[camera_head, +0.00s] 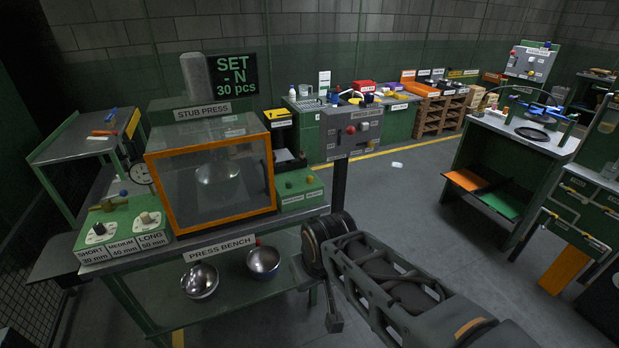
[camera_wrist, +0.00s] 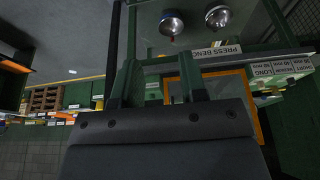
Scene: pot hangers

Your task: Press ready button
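No button with a readable "ready" label shows. A grey panel marked PRESS CYCLE (camera_head: 351,132) stands on a dark post right of the press in the head view, with a red button (camera_head: 350,130) and a smaller light control beside it. A green box (camera_head: 298,187) with a yellow-orange knob and a green knob sits at the press's right side; its label is too small to read. My gripper (camera_wrist: 158,85) shows two fingers apart with nothing between them in the wrist view. In the head view my arm reaches in from the lower right, its wrist in front of the post's foot.
The press bench (camera_head: 219,249) holds an orange-framed stub press (camera_head: 210,180). Two metal bowls (camera_head: 263,262) sit on its lower shelf. At right stands another bench (camera_head: 520,130) with a control panel (camera_head: 530,62). The floor between the benches is mostly clear.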

